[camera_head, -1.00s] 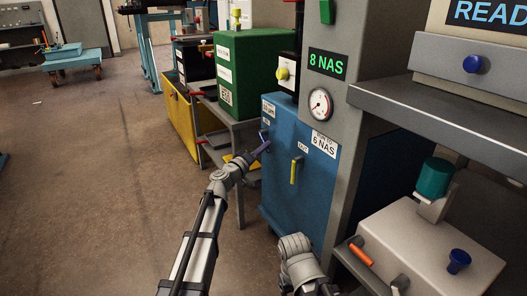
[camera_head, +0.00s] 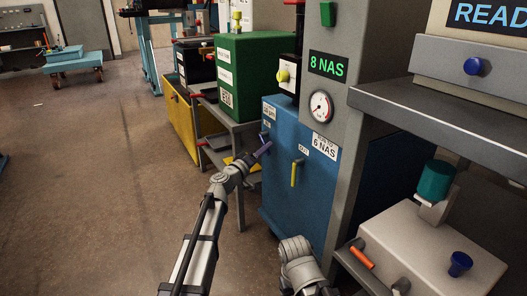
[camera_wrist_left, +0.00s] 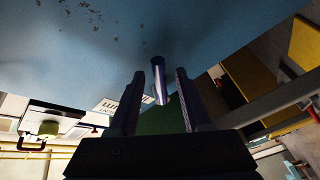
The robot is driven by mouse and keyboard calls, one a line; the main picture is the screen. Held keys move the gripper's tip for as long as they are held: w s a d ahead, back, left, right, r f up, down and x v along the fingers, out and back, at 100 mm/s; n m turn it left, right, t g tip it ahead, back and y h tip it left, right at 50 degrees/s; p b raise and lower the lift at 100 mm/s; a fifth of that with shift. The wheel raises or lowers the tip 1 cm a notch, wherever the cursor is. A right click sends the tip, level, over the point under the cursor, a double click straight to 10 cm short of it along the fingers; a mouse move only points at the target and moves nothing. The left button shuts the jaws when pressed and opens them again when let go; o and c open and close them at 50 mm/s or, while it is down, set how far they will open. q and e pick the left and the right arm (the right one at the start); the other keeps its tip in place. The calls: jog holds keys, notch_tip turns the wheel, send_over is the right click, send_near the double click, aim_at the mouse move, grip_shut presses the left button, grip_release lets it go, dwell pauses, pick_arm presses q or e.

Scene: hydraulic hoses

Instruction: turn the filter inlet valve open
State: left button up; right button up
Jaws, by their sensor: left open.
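The blue filter cabinet (camera_head: 281,203) stands in the middle of the head view, with two valve levers on its front. The inlet lever (camera_head: 264,137), small and dark blue, is at the left under a partly hidden label. The yellow outlet lever (camera_head: 295,173) hangs down beside an OUT label. My left gripper (camera_head: 261,151) is open at the inlet lever. In the left wrist view, the lever (camera_wrist_left: 158,78) stands as a dark rod between the two open fingers (camera_wrist_left: 158,98); whether it touches them I cannot tell. My right gripper is out of view; only its arm link shows.
A green box (camera_head: 258,70) stands on a cart behind the cabinet. A pressure gauge (camera_head: 320,106) and an 8 NAS display (camera_head: 328,64) are on the grey column. A bench with an orange handle (camera_head: 361,256) is at right.

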pick_arm(q)
jog(key=v, duration=0.7)
jog(key=shift+s+a+b, duration=0.2)
jog(key=shift+s+b, duration=0.1)
jog(key=shift+s, duration=0.1)
jog(key=shift+r, duration=0.1)
jog(key=shift+c, duration=0.8)
jog(key=r+m+p, duration=0.2)
jog(key=p, duration=0.1)
jog(key=s+r+m+g+p, duration=0.1)
jog(key=r+m+p, duration=0.1)
jog(key=m+p, duration=0.1)
jog(key=d+r+m+g+p, duration=0.1)
jog(key=r+m+p, duration=0.1)
jog(key=m+p, duration=0.1)
jog(key=shift+s+p, duration=0.4)
jog(key=shift+p, duration=0.45)
grip_shut()
jog(key=shift+s+a+r+m+g+y+p, duration=0.25)
jog(key=shift+s+r+m+g+y+p, duration=0.45)
jog(key=shift+m+p, duration=1.3)
jog(key=shift+s+a+r+m+g+y+p, duration=0.25)
jog(key=shift+r+m+g+p, duration=0.45)
jog(key=shift+m+p, duration=1.2)
jog(key=shift+s+a+r+m+g+y+p, duration=0.35)
jog(key=shift+r+m+p, duration=0.6)
jog(key=shift+m+p, duration=1.05)
